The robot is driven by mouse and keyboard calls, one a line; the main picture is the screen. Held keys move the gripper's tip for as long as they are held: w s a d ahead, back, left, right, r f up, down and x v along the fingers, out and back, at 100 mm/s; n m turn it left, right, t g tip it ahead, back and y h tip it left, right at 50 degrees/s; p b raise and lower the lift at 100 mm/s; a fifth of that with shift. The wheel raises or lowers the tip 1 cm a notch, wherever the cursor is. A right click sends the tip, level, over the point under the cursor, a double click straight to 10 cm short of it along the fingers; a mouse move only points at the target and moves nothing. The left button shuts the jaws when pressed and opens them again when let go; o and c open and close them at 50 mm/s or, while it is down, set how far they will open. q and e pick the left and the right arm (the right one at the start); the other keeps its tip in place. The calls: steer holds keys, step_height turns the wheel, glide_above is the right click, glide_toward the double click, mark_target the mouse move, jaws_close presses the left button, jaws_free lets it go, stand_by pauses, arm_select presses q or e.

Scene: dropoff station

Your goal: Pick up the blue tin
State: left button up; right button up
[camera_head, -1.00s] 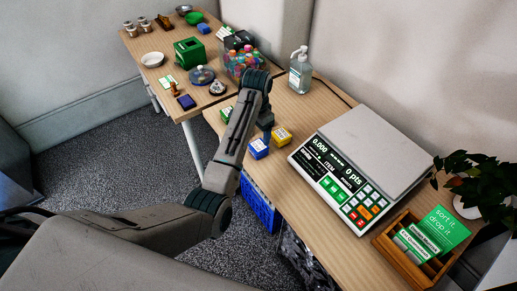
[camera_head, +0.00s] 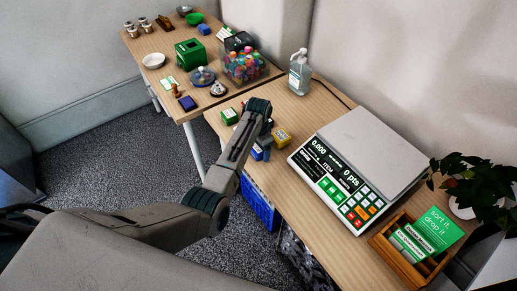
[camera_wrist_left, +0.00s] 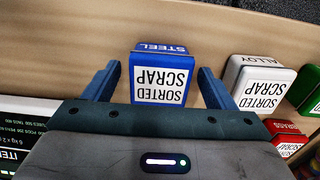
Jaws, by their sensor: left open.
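The blue tin (camera_wrist_left: 160,60) is in the middle of the left wrist view, with a "SORTED SCRAP" label and "STEEL" on its edge. In the head view the tin (camera_head: 256,154) stands near the table's front edge, partly hidden by my gripper. My left gripper (camera_head: 266,147) is open above the tin. In the left wrist view its two fingers (camera_wrist_left: 158,76) appear on either side of the tin, with a gap on each side. I cannot tell how far down they reach. My right gripper is not in view.
A white "ALLOY" tin (camera_wrist_left: 250,78), a red tin (camera_wrist_left: 287,136) and a green tin (camera_wrist_left: 304,84) stand nearby. The scale (camera_head: 362,165) is right of them; a pump bottle (camera_head: 300,74) stands behind.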

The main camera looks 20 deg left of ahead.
arm_select(q)
steer(key=shift+f, duration=0.1)
steer(key=shift+c, duration=0.5)
steer(key=c, duration=1.2)
